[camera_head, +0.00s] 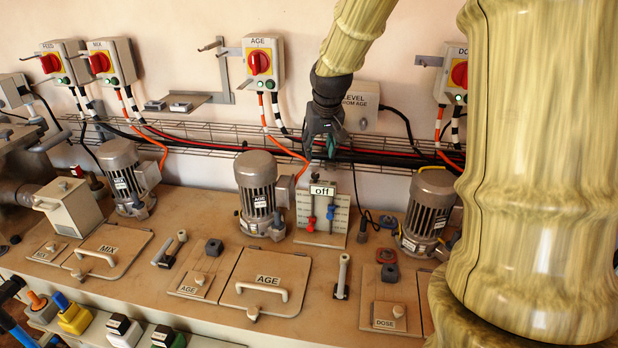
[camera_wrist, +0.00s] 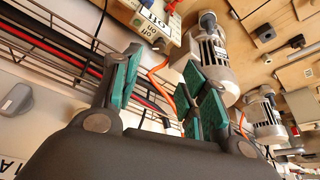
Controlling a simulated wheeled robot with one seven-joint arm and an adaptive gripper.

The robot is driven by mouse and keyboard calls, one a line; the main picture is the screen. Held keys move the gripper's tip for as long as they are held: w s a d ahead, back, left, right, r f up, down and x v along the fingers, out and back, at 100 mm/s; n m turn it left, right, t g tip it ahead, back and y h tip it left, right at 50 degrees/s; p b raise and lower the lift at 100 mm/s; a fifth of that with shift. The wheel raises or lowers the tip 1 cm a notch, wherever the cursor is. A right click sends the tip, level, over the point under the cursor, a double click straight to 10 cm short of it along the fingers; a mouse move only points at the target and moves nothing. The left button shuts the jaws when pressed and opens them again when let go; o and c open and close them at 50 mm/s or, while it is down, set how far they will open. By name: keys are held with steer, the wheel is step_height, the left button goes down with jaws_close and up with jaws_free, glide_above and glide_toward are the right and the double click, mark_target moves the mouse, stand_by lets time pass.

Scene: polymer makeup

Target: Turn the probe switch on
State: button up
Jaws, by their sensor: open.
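A white panel (camera_head: 341,214) with an "off" sign (camera_head: 322,190) and red and blue handles stands on the bench below my gripper. No label reading "probe" is legible, so I cannot tell which is the probe switch. My gripper (camera_head: 329,148) points down in front of the wire tray. In the wrist view its teal-padded fingers (camera_wrist: 163,65) are apart and empty, with the "off" panel (camera_wrist: 168,30) beyond.
A wire tray with black and red cables (camera_head: 225,133) runs along the wall. Motors stand on the bench, including the AGE motor (camera_head: 257,190) left of the panel and another (camera_head: 428,210) right.

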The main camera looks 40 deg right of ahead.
mark_target(315, 174)
steer(key=shift+p+x, duration=1.45)
steer(key=shift+x, duration=4.2)
steer(key=shift+d, duration=0.1)
jaws_close()
